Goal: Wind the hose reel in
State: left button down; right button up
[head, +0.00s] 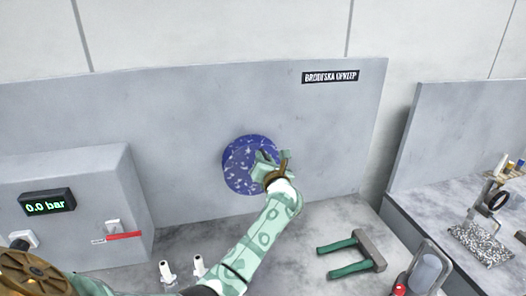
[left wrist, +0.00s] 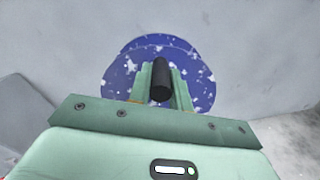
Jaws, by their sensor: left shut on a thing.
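The hose reel is a blue disc (head: 238,165) with white specks, mounted on the grey upright panel in the head view. It also shows in the left wrist view (left wrist: 122,82), behind my fingers. A black cylindrical handle (left wrist: 160,82) sticks out from the disc toward the camera. My left gripper (head: 266,166) is at the right part of the disc. In the left wrist view my left gripper (left wrist: 160,88) is shut on the black handle, one finger on each side. The hose itself cannot be made out. My right gripper is not in view.
A grey box with a 0.0 bar display (head: 47,201) and a red lever (head: 124,236) stands at left. Small white fittings (head: 167,271) stand on the bench below. A green two-pronged tool (head: 350,256) lies at right, near a clear container (head: 428,268). A second bench (head: 420,215) stands far right.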

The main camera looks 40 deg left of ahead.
pick_arm(q)
jog(key=w+m, duration=0.1)
jog(key=m, duration=0.1)
jog(key=d+f+m+p, duration=0.1)
jog(key=m, duration=0.1)
jog(key=w+d+f+m, duration=0.1)
jog(key=m, duration=0.1)
jog(key=shift+w+d+f+p, duration=0.1)
jog(key=shift+w+d+p, duration=0.05)
jog(key=shift+w+p, duration=0.2)
jog(key=m+p, duration=0.2)
jog(key=m, duration=2.2)
send_near(259, 188)
jog(key=shift+x, duration=2.75)
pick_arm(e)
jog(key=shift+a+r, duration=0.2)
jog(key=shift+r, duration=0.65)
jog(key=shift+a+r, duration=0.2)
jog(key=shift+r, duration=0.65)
pick_arm(q)
jog(key=shift+m, duration=0.3)
jog(key=c, duration=1.3)
grip_release()
